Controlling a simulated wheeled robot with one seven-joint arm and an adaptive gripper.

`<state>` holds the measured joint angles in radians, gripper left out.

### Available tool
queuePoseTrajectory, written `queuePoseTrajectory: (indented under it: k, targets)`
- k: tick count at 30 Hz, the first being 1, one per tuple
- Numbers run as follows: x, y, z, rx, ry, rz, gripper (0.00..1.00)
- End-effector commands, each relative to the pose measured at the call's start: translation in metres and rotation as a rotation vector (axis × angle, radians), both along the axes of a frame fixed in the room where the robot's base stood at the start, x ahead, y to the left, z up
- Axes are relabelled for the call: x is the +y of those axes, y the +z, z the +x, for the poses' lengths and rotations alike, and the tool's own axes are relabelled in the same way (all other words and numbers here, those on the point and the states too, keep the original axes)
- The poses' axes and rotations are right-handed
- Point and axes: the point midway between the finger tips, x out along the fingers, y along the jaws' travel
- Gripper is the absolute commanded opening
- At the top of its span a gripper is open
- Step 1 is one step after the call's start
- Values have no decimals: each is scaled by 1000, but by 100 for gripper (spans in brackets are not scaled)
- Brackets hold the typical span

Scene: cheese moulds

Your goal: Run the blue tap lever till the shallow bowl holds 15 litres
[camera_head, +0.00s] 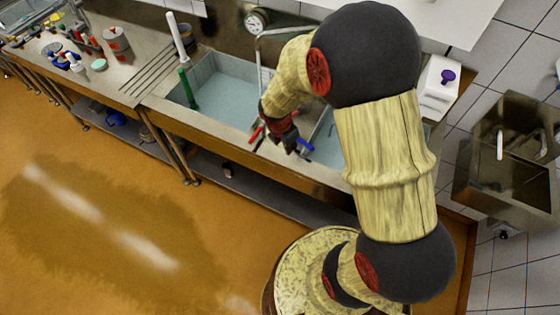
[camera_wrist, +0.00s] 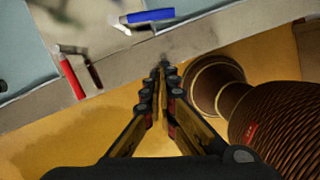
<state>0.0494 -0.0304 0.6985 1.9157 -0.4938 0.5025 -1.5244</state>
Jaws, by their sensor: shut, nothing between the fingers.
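The blue tap lever (camera_head: 305,146) is at the front rim of the sink unit, just right of my gripper (camera_head: 291,149). In the wrist view the blue lever (camera_wrist: 150,15) lies crosswise, apart from and beyond my fingertips (camera_wrist: 165,68). My gripper is shut and empty, with its tips over the sink's front edge. The red tap lever (camera_head: 256,134) is left of my gripper and also shows in the wrist view (camera_wrist: 72,79). Two sink bowls show: a left one (camera_head: 228,78) and a right one (camera_head: 324,138), mostly hidden by my arm. I cannot tell which is shallow or read any level.
A round dial gauge (camera_head: 257,21) is behind the sink. A steel counter (camera_head: 110,65) with pots and bottles extends left. A steel wall basin (camera_head: 508,160) is at right. The orange floor in front is clear.

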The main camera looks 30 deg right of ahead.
Motion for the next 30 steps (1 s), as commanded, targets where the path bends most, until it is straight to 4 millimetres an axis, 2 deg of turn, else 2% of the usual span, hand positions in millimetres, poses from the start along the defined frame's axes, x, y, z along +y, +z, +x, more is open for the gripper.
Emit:
queuePoseTrajectory:
  k: [6, 11, 25, 30]
  targets:
    - [1, 0, 4, 11, 76, -3, 0]
    - [-2, -14, 4, 14, 83, -4, 0]
    - [-23, -100, 13, 14, 82, -3, 0]
    - [-45, -90, 24, 10, 79, -3, 0]
